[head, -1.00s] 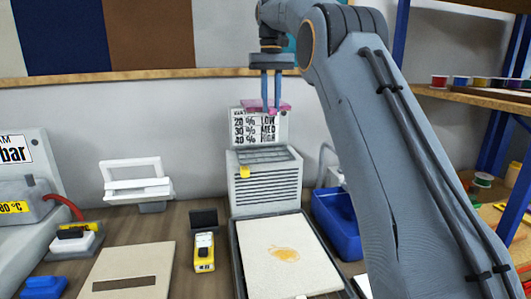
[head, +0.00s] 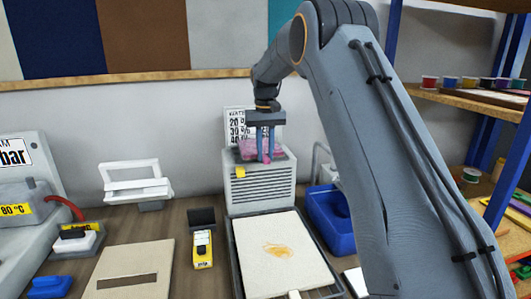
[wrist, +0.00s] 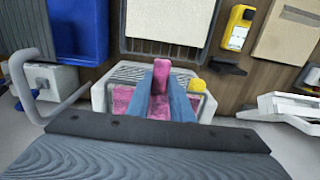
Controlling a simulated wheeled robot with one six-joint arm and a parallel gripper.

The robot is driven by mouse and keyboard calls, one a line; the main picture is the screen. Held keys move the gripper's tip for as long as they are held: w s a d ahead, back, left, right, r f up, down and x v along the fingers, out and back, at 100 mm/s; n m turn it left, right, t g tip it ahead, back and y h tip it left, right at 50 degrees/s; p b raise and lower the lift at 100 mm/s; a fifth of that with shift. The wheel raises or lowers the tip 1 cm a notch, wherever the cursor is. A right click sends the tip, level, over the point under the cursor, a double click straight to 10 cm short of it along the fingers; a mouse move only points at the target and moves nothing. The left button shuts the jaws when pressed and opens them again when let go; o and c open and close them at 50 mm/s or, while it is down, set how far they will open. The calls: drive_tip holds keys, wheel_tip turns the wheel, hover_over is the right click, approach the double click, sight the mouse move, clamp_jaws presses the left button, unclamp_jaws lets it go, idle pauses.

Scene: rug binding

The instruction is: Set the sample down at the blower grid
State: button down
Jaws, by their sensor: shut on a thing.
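The sample is a flat pink piece (head: 248,150) with an upright pink tab. My gripper (head: 265,157) points down with its fingers shut on the tab; the wrist view shows the tab (wrist: 161,80) between the fingers and pink on both sides of them. The blower is a light grey box (head: 262,190) with front louvres and a yellow knob. The sample is over the grid on its top, low and close to it. I cannot tell whether it touches. The sample and fingers hide much of the grid (wrist: 130,72).
A tray with a stained beige piece (head: 280,255) lies in front of the blower. A blue bin (head: 328,212) stands to its right. A yellow meter (head: 203,250) and a white-handled device (head: 135,182) are to its left. A printed card (head: 236,125) stands behind the blower.

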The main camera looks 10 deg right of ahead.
drive_tip(key=shift+f, duration=0.55)
drive_tip(key=c, duration=1.6)
unclamp_jaws()
drive_tip(key=shift+r, duration=0.1)
wheel_tip(320, 180, up, 12)
drive_tip(key=b, duration=0.5)
drive_tip(key=shift+t, duration=0.9)
drive_tip(key=s+f, duration=0.8)
drive_tip(key=s, duration=0.4)
drive_tip(key=s+f, duration=0.9)
drive_tip(key=s, duration=0.3)
drive_tip(key=s+f, duration=0.8)
drive_tip(key=s, duration=0.5)
drive_tip(key=shift+f, duration=0.25)
